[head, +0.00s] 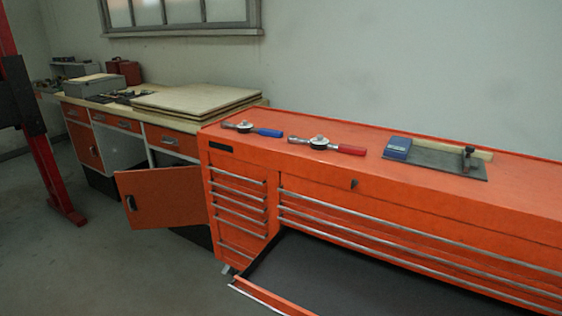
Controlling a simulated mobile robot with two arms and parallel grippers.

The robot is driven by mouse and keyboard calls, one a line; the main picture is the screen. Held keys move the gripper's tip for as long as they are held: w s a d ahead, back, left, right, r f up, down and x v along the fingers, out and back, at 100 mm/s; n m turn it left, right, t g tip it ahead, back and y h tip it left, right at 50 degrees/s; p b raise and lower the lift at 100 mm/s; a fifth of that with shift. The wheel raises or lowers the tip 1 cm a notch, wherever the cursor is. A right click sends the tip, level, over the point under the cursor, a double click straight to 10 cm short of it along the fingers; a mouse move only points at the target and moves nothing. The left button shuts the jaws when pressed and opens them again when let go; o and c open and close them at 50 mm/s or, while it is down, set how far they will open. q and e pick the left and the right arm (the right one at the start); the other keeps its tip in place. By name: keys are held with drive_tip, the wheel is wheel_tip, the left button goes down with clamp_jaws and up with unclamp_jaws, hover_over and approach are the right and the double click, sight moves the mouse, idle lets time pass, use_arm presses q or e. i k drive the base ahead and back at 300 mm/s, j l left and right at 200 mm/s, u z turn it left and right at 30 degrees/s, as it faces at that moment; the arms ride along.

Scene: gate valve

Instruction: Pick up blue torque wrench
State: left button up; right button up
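The blue torque wrench (267,132) lies flat on top of the orange tool cabinet (345,188), near its left end. Its blue handle points right and its round dial and metal head are on the left. A similar wrench with a red handle (350,149) lies to its right on the same top, a small gap apart. Neither of my grippers shows in the head view.
A wide lower drawer (330,275) of the cabinet stands pulled out. A blue box (398,148) and a dark plate (450,162) lie farther right on top. A workbench (130,115) with an open orange door (163,197) stands left. Floor is clear at lower left.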

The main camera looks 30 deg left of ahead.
sight(249, 128)
drive_tip(key=j+z, duration=0.1)
drive_tip(key=z, duration=0.3)
drive_tip(key=j+z, duration=0.1)
drive_tip(key=z, duration=0.3)
drive_tip(key=j+z, duration=0.1)
drive_tip(key=z, duration=0.3)
drive_tip(key=j+z, duration=0.1)
drive_tip(key=z, duration=0.35)
drive_tip(key=k+j+z, duration=0.15)
drive_tip(key=j+z, duration=0.3)
drive_tip(key=k+j+z, duration=0.2)
drive_tip(key=j+z, duration=0.25)
drive_tip(key=k+j+z, duration=0.2)
drive_tip(key=z, duration=0.3)
drive_tip(key=k+j+z, duration=0.15)
drive_tip(key=k+z, duration=0.3)
drive_tip(key=k+j, duration=0.15)
drive_tip(key=k, duration=0.35)
drive_tip(key=k+j+z, duration=0.1)
drive_tip(key=k, duration=0.4)
drive_tip(key=k+j, duration=0.15)
drive_tip(key=k, duration=0.35)
